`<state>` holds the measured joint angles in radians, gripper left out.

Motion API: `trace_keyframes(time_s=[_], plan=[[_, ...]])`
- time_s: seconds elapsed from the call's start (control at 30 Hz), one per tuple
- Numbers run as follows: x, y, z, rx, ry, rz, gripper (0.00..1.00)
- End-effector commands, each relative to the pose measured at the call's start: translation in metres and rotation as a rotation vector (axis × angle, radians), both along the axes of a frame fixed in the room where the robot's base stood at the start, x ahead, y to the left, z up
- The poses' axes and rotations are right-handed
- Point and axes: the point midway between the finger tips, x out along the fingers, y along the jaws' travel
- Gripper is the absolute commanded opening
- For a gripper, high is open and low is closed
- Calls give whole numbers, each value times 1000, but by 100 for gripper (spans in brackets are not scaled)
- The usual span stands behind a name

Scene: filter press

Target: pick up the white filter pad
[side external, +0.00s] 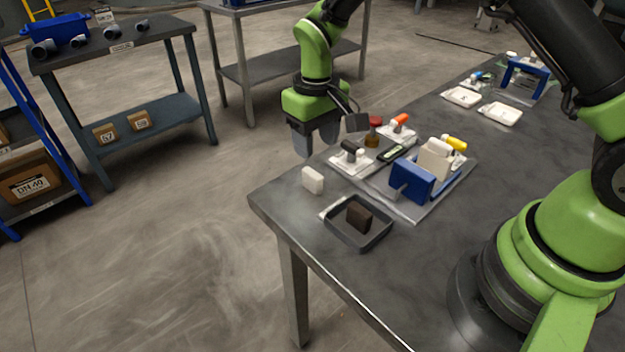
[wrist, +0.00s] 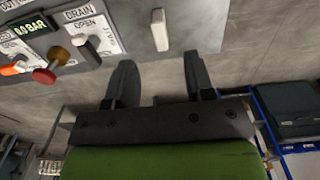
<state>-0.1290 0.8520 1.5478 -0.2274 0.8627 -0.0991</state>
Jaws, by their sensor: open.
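The white filter pad (side external: 312,180) is a small white block standing near the left corner of the table, behind the black tray. In the wrist view the white pad (wrist: 160,30) stands out past the fingertips, roughly in line with the gap between them. My gripper (side external: 316,143) is open and empty, above and beyond the pad near the table's far left edge. In the wrist view its two fingers (wrist: 159,65) are spread wide with nothing between them. The pad and the fingers are apart.
A black tray (side external: 332,233) holding a dark brown block (side external: 358,214) is close in front of the pad. The blue press (side external: 411,181) and a valve panel (side external: 349,170) with a black handle are to the right. The table edge (wrist: 205,51) lies just beyond the pad.

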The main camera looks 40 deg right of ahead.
Motion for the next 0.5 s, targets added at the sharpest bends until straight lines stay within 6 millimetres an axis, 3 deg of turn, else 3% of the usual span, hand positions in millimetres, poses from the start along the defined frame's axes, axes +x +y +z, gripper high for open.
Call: trace_keyframes(time_s=[0.13, 0.5], plan=[[-1, 0, -25, 0, 6, -1, 49], [8, -2, -63, 0, 4, -3, 49]])
